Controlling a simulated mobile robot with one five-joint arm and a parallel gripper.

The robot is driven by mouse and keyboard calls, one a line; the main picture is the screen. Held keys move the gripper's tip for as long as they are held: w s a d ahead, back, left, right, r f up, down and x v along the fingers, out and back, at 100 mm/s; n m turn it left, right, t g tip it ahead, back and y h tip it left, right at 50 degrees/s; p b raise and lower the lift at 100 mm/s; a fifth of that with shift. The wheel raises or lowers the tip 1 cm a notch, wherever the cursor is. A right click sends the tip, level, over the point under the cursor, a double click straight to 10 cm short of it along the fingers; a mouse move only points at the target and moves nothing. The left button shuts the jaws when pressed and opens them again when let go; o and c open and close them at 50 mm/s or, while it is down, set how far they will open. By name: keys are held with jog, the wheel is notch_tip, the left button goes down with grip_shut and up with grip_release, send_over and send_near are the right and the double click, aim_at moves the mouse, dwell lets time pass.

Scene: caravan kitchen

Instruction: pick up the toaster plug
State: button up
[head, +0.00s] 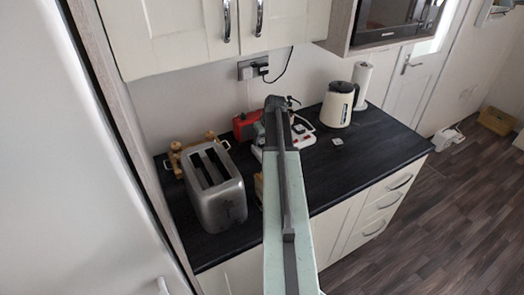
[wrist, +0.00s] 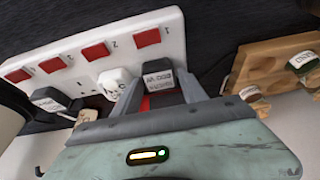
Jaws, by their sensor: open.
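A white power strip (wrist: 100,55) with several red switches fills the upper left of the wrist view. A black plug with a pale label (wrist: 157,72) sits in its right end; the lettering is upside down and I cannot read it surely. A white plug (wrist: 114,80) and another black plug (wrist: 48,98) sit further left. I cannot tell which is the toaster plug. My gripper (wrist: 162,88) is open, its fingers on either side of the labelled black plug; contact is unclear. In the head view the silver toaster (head: 222,203) stands left of my arm, and the strip (head: 303,136) is partly hidden behind it.
A wooden holder (wrist: 275,62) with labelled jars is right of my gripper in the wrist view. A cream kettle (head: 338,103) and a red object (head: 245,124) stand on the dark worktop (head: 375,140). Its right part is mostly clear. Cupboards (head: 180,32) hang above.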

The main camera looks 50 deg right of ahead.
aim_at(263, 141)
jog(key=shift+f, duration=0.15)
jog(key=c, duration=1)
jog(key=shift+p, duration=0.3)
notch_tip(263, 141, up, 10)
jog(key=p, duration=1)
